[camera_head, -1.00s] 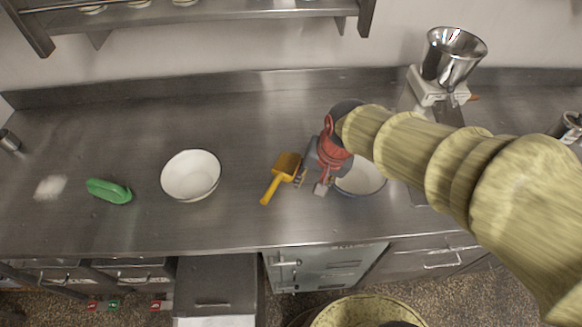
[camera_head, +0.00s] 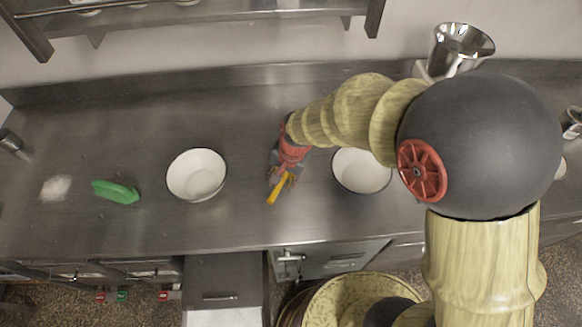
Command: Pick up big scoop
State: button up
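The yellow-orange scoop (camera_head: 275,195) lies on the steel counter between the two white bowls. Its handle points toward the front edge, and its scoop end is hidden beneath my gripper. My gripper (camera_head: 282,179) is right over the scoop, fingers pointing down, with the handle showing between and below the fingertips. The frame is too small to tell whether the fingers touch the scoop or have closed on it.
A white bowl (camera_head: 196,175) stands to the left and another white bowl (camera_head: 360,171) to the right. A green scoop-like object (camera_head: 116,192) and a white powder patch (camera_head: 55,188) lie farther left. A steel hopper (camera_head: 459,47) stands at the back right. A shelf (camera_head: 215,17) hangs above.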

jog(key=shift+w+a+f, duration=0.1)
jog(key=shift+a+f, duration=0.15)
jog(key=shift+f, duration=0.8)
jog(key=shift+c, duration=0.3)
grip_shut()
jog(key=shift+r, duration=0.1)
